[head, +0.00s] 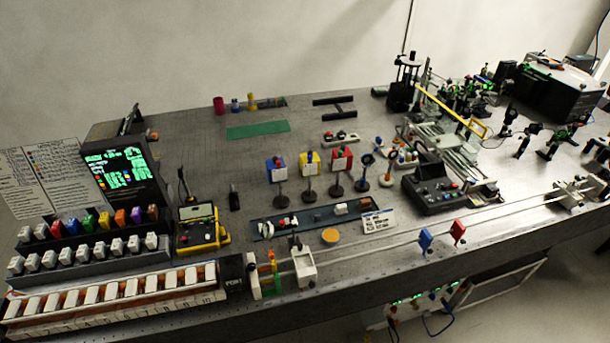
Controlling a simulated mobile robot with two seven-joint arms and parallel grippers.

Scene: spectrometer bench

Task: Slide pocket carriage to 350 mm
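A long pair of pale rails (375,244) runs along the front edge of the bench, from the lower middle up to the right. A white U-shaped carriage (303,268) sits on the rails near their left end and looks like the pocket carriage. A blue plate (425,240) and a red plate (458,231) stand upright by the rails further right. No millimetre scale can be read at this size. Neither of my grippers shows in the head view.
A white end block (253,276) with coloured parts beside it stands left of the carriage. The rails look clear between the carriage and the blue plate. A yellow disc (331,236) and a dark control box (440,196) lie behind the rails. A yellow meter (197,228) stands left.

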